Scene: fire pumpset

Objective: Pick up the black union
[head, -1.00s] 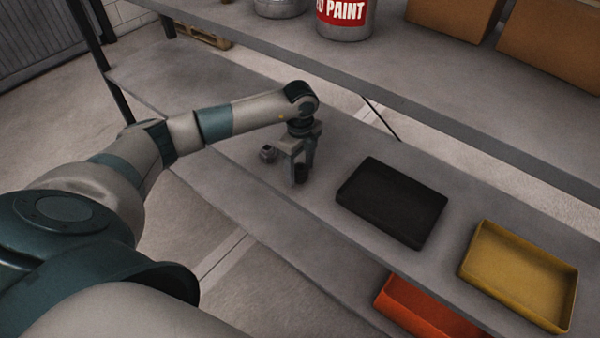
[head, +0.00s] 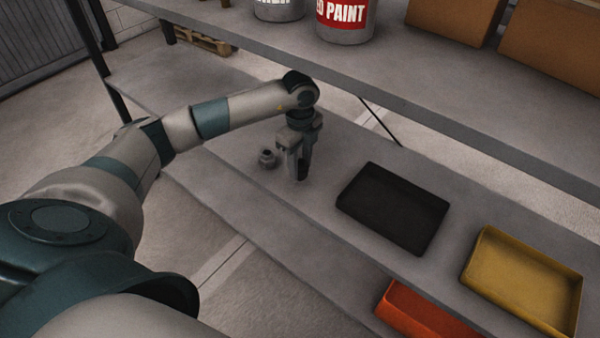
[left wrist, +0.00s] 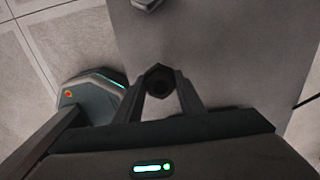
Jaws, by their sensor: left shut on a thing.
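The black union (left wrist: 159,83) is between the fingers of my left gripper in the left wrist view, with its dark round opening facing the camera. In the head view my left gripper (head: 300,172) points down at the shelf, left of the black tray. It is shut on the union, which is mostly hidden by the fingers there. I cannot tell whether the union touches the shelf. My right gripper is in neither view.
A small grey fitting (head: 267,159) stands on the shelf just left of my left gripper. A black tray (head: 352,207) is to the right, then a yellow tray (head: 476,279). An orange tray (head: 388,311) is lower down. An upper shelf (head: 400,92) holds paint cans and boxes.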

